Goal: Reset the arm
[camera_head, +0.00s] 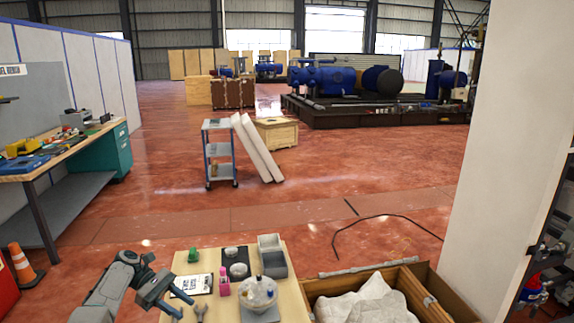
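My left arm reaches in from the lower left, grey and dark. Its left gripper (186,309) is over the left front part of a small wooden table (184,266). Its two fingers are apart with nothing seen between them. The fingers are close to a white printed card (192,284) and a grey wrench-like tool (200,313). I cannot tell whether they touch the table. My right arm and gripper are not in view.
The table also bears a green item (193,255), a pink bottle (224,285), a clear domed dispenser (257,293), a black tray (235,268) and a grey bin (272,262). An open wooden crate (394,273) stands right of it. Red floor (330,200) beyond is mostly clear.

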